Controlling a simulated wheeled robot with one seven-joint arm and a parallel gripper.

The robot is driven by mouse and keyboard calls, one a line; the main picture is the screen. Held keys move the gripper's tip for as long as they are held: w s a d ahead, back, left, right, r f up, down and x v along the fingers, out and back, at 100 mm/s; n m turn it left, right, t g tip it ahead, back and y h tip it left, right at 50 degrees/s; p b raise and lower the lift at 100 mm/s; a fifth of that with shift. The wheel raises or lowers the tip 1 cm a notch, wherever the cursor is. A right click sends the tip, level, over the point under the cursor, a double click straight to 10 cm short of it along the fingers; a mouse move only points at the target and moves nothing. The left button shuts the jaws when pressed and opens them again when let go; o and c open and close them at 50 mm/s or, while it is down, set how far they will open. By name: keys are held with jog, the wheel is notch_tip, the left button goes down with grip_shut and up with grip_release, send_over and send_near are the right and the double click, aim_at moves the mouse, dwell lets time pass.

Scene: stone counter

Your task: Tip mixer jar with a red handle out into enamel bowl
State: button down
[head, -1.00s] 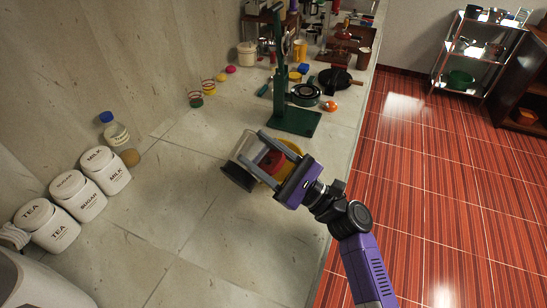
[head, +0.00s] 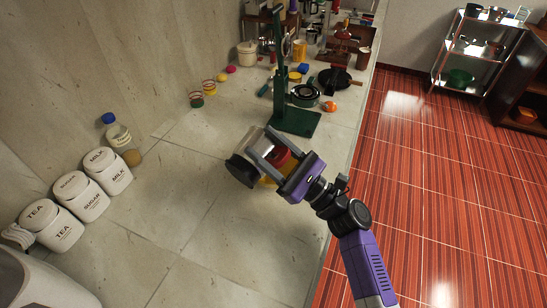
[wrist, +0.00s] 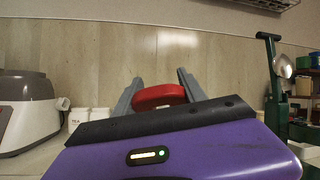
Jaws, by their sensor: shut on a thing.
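The mixer jar (head: 242,171) has a clear body, a dark round end and a red handle (head: 281,157). My gripper (head: 259,140) is shut on it above the counter, and the red handle shows between the fingers in the wrist view (wrist: 160,97). The jar is tilted well over, its dark end toward the lower left in the head view. A yellow piece, likely the enamel bowl (head: 268,181), shows just below the jar and gripper. Most of it is hidden, and I cannot tell whether anything has come out of the jar.
A dark green stand (head: 296,121) is behind my gripper, with a green pot (head: 305,95) and an orange item (head: 329,107) close by.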

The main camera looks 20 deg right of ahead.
jog(key=shift+w+d+r+m+t+h+p, duration=0.25)
jog(key=shift+w+d+m+t+h+p, duration=0.3)
jog(key=shift+m, duration=0.6)
jog(key=shift+w+d+r+m+t+h+p, duration=0.15)
jog(key=shift+d+r+m+t+h+p, duration=0.25)
jog(key=shift+d+m+h, duration=0.55)
jog(key=shift+w+d+r+m+t+h+p, duration=0.15)
jog(key=shift+w+d+m+t+h+p, duration=0.3)
jog(key=shift+m, duration=0.85)
jog(key=shift+w+d+m+t+h+p, duration=0.1)
jog(key=shift+w+d+m+h+p, duration=0.2)
jog(key=shift+d+m+h+p, duration=0.55)
jog(key=shift+w+d+m+t+h+p, duration=0.1)
jog(key=shift+w+d+m+h+p, duration=0.15)
jog(key=shift+m+h, duration=0.75)
jog(key=shift+w+d+m+t+h+p, duration=0.1)
jog(key=shift+w+d+m+h+p, duration=0.4)
jog(key=shift+m, duration=0.85)
